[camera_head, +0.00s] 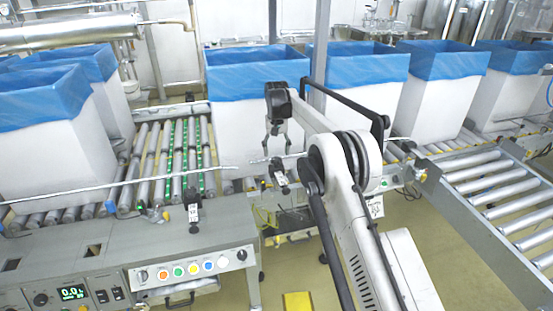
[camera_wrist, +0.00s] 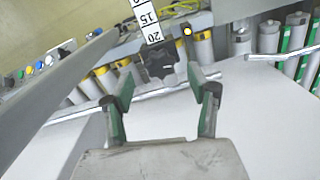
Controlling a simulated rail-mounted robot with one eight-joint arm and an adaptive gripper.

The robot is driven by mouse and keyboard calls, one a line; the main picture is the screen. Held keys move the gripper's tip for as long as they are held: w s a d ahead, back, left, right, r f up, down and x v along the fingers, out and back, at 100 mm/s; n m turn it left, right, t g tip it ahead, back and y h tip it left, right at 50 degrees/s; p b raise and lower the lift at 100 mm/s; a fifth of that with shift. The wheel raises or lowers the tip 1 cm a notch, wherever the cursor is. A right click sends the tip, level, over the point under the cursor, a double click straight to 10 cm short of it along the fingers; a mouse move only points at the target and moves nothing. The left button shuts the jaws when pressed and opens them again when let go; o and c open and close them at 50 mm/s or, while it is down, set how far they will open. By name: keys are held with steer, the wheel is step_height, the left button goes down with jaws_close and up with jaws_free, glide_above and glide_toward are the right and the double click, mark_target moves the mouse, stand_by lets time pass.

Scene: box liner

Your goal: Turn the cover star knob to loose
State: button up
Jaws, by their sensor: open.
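A dark lobed knob, which looks like the cover star knob (camera_wrist: 160,62), sits at the end of a white scale strip (camera_wrist: 150,20) marked 15 and 20 in the wrist view. In the head view a dark knob (camera_head: 278,167) with a small scale shows just below my gripper (camera_head: 277,152). My gripper's two green-edged fingers (camera_wrist: 160,82) are spread apart and empty in the wrist view. The knob shows between and beyond the fingertips, with no clear contact. The knob's turn position cannot be told.
A thin metal guide rail (camera_head: 110,186) runs beside the knob. A similar dark clamp with a scale (camera_head: 193,208) stands left, by the control console (camera_head: 190,268) with coloured buttons. White boxes with blue liners (camera_head: 258,72) stand behind on roller conveyors (camera_head: 505,190).

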mark_target(277, 159)
steer(key=shift+f, duration=1.75)
steer(key=shift+c, duration=0.5)
steer(key=c, duration=1)
steer(key=shift+c, duration=0.2)
